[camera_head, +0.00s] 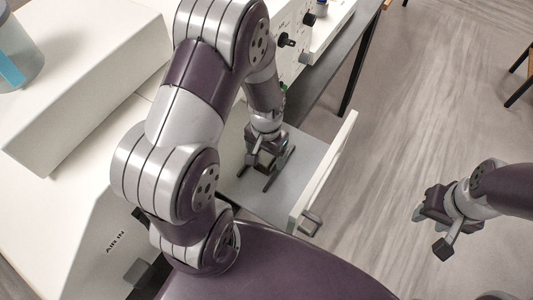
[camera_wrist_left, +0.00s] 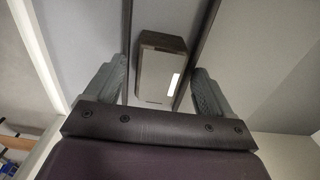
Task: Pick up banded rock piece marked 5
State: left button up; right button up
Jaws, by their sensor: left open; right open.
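A small brown block with a greyish top and a pale white patch (camera_wrist_left: 160,68) lies on the drawer floor in the left wrist view. It may be the banded rock piece; I cannot read a 5 on it. My left gripper (camera_head: 264,166) reaches down into the open drawer (camera_head: 308,160). In the left wrist view its two grey fingers are open, one on each side of the block, with gaps to it. In the head view the block is hidden by my left gripper. My right gripper (camera_head: 432,214) is open and empty over the floor at the right.
Two dark strips (camera_wrist_left: 202,45) run along the drawer floor on either side of the block. The drawer's white front panel (camera_head: 327,168) with its handle stands to the right of my left gripper. White machine housings (camera_head: 85,75) fill the left.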

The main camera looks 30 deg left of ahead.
pick_arm(q)
jog(key=shift+s, duration=0.1)
jog(key=shift+c, duration=0.3)
jog(key=c, duration=1.3)
jog(key=shift+r, duration=0.1)
